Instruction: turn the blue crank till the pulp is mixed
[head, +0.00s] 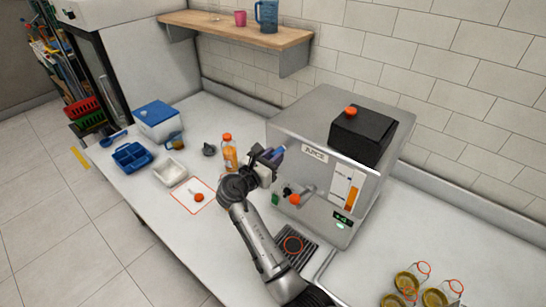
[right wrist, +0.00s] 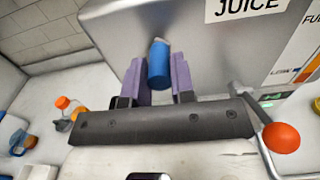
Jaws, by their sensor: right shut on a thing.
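The grey juicer (head: 312,112) stands on the counter with a "JUICE" label on its front. The blue crank (right wrist: 158,65) sticks out of its front below the label; it also shows in the head view (head: 279,150). My right gripper (right wrist: 158,80) has its purple fingers on either side of the blue handle and is shut on it. In the head view the right gripper (head: 268,157) is at the juicer's upper left front. The pulp itself is not visible. My left gripper is out of view.
An orange-knobbed lever (head: 294,199) sits below the crank, also near the gripper in the right wrist view (right wrist: 281,137). An orange bottle (head: 229,154) stands just left of the gripper. A drip grate (head: 294,246) lies below. Jars (head: 405,282) stand at the lower right.

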